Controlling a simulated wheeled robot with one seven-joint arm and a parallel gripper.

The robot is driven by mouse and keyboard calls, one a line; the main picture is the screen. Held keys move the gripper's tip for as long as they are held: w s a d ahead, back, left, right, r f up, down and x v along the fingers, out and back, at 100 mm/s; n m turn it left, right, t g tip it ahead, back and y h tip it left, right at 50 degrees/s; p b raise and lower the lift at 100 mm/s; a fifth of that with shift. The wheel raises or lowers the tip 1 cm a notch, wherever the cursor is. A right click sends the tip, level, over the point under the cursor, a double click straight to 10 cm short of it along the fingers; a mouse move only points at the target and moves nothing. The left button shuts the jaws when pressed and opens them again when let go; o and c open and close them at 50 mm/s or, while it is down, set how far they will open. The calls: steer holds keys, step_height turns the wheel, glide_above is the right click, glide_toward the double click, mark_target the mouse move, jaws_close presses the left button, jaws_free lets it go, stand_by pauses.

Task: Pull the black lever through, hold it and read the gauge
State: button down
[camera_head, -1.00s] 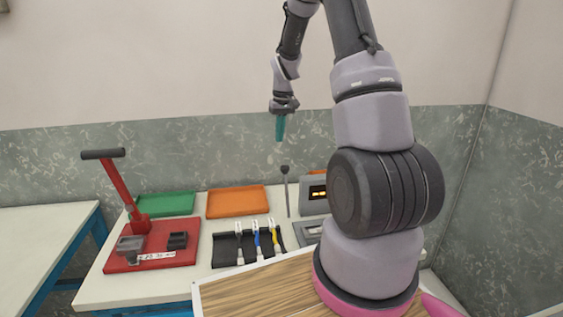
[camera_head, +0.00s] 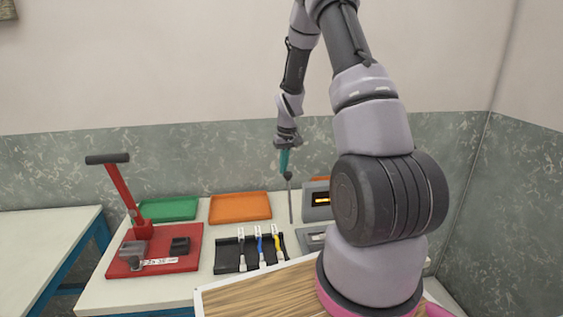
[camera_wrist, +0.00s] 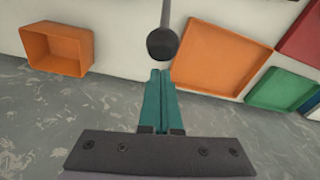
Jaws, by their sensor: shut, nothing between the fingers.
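The black lever is a thin upright rod with a round black knob (camera_head: 288,176), standing at the back of the table; the knob also shows in the wrist view (camera_wrist: 162,43). My gripper (camera_head: 284,171) points down with teal fingers, tips close by the knob. In the wrist view my gripper (camera_wrist: 161,72) is shut and empty, its tips just short of the knob; whether they touch I cannot tell. A grey box with a lit orange display (camera_head: 320,200), possibly the gauge, stands right of the lever, partly hidden by my arm. Its reading is too small to make out.
An orange tray (camera_head: 240,207) and a green tray (camera_head: 168,209) lie left of the lever. A red plate (camera_head: 185,262) carries a press with a long red handle (camera_head: 122,186). A black rack (camera_head: 229,258) holds several tools. An orange bin (camera_wrist: 60,48) shows in the wrist view.

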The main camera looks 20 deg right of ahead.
steer(key=shift+s+r, duration=0.1)
steer(key=shift+s, duration=0.4)
